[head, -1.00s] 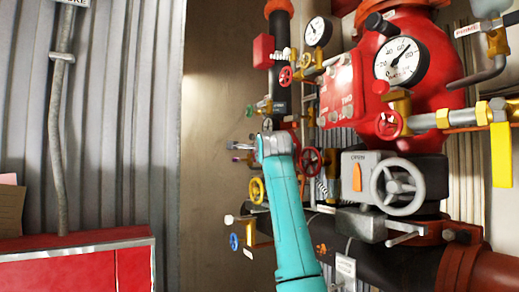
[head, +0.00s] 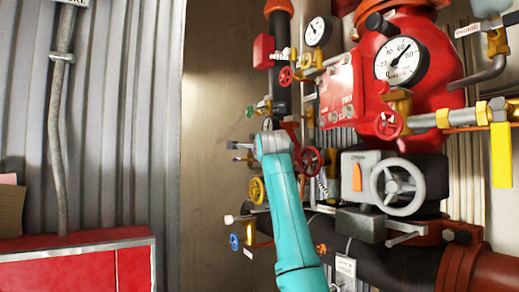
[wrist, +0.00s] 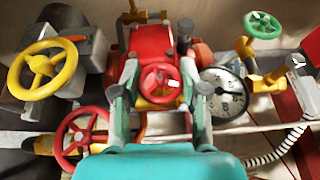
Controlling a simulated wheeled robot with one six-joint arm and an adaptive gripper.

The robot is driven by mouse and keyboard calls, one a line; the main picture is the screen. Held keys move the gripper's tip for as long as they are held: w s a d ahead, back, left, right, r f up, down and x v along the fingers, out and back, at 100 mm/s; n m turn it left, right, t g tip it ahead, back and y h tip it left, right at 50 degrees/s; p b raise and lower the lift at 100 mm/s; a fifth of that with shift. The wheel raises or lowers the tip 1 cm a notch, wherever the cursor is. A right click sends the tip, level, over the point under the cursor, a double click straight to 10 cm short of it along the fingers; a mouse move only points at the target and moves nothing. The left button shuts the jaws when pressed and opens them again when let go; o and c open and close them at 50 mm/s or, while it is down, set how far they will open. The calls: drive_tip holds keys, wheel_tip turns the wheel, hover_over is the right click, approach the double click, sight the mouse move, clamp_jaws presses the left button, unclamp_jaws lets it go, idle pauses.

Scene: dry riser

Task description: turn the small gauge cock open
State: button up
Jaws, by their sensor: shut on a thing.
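A small red handwheel (wrist: 160,82) with a pale mark on its rim sits on a red valve body (wrist: 150,42) in the middle of the wrist view. A round white-faced gauge (wrist: 226,95) is just right of it. My gripper (wrist: 159,80) has one finger on each side of the red wheel and is shut on it. In the head view my gripper (head: 242,152) reaches left among the small valves. The wheel it holds is not clear there. I cannot read the cock's angle.
A yellow handwheel (wrist: 42,70), a larger red handwheel (wrist: 82,137) and a green handwheel (wrist: 262,25) surround my gripper closely. A coiled white cord (wrist: 278,150) hangs at lower right. In the head view, a grey wheel (head: 397,189) and large gauge (head: 400,62) stand to the right.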

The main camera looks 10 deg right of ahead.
drive_tip(key=shift+g, duration=0.4)
drive_tip(key=shift+n+g, duration=0.7)
drive_tip(key=shift+g, duration=1.3)
drive_tip(key=shift+f+n+g, duration=0.15)
drive_tip(key=shift+n+g, duration=0.15)
drive_tip(key=shift+g, duration=0.1)
drive_tip(key=o, duration=0.9)
drive_tip(key=shift+v, duration=0.85)
drive_tip(key=v, duration=1)
drive_tip(key=shift+s, duration=0.15)
